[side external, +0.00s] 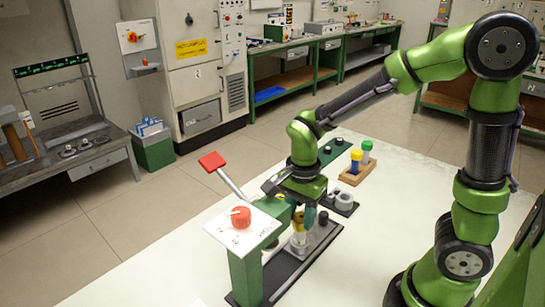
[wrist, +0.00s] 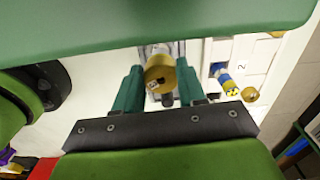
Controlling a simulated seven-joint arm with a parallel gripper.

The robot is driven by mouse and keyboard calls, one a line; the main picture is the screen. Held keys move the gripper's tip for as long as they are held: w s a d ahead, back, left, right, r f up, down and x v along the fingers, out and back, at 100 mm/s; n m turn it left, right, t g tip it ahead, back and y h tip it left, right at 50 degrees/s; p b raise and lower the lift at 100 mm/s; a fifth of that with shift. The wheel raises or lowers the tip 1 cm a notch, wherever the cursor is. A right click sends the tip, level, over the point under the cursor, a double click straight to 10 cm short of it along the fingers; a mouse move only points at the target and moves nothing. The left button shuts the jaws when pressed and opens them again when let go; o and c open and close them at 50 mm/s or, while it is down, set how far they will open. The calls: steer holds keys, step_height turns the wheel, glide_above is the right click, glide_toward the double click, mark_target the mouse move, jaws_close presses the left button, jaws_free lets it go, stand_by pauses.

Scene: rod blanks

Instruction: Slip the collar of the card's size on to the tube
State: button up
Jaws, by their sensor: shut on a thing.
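My gripper (wrist: 158,88) points down, with its two green fingers closed on a round brass-coloured piece (wrist: 160,72). The piece has a small dark mark on its face; I cannot tell whether it is a collar or a tube. Contact between piece and block is unclear. A white panel (side external: 227,230) with a red knob and dark markings tops the green post.
A lever with a red handle (side external: 212,161) rises left of my gripper. A dark tray with pale rings (side external: 343,203) and a wooden rack (side external: 358,175) with coloured cylinders stand behind the fixture. The white table (side external: 390,205) is clear to the right.

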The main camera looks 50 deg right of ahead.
steer(key=o, duration=1.4)
steer(key=shift+o, duration=0.2)
steer(key=shift+r, duration=4)
steer(key=shift+s+r+n, duration=0.2)
steer(key=shift+r+n, duration=0.05)
steer(key=shift+n, duration=0.05)
steer(key=s+r+n+t+y, duration=0.2)
steer(key=s+r+n+t, duration=0.3)
steer(key=n, duration=0.7)
steer(key=shift+s+d+n+t, duration=0.2)
steer(key=shift+s+n+t, duration=0.25)
steer(key=shift+t, duration=0.65)
